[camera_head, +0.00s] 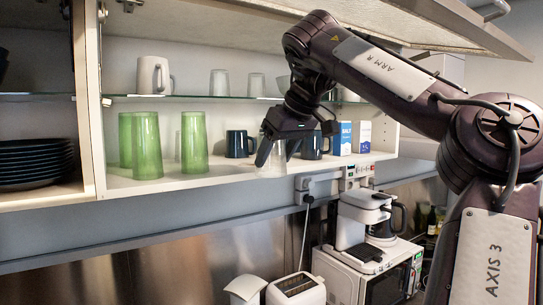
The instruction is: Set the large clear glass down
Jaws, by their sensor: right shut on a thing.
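My right gripper (279,152) points down at the front of the cabinet's lower shelf (225,170). It is shut on a large clear glass (271,163), whose pale lower part shows below the fingers. The glass looks upright, at the shelf's front edge. I cannot tell whether its base touches the shelf. The fingers and wrist hide its upper part. My left gripper is not in view.
Green glasses (147,146) and dark mugs (239,144) stand on the lower shelf, with salt boxes (345,138) to the right. A glass shelf (190,97) above holds cups. The raised flap (440,22) hangs overhead. A coffee maker (362,222) and toaster (297,289) stand below.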

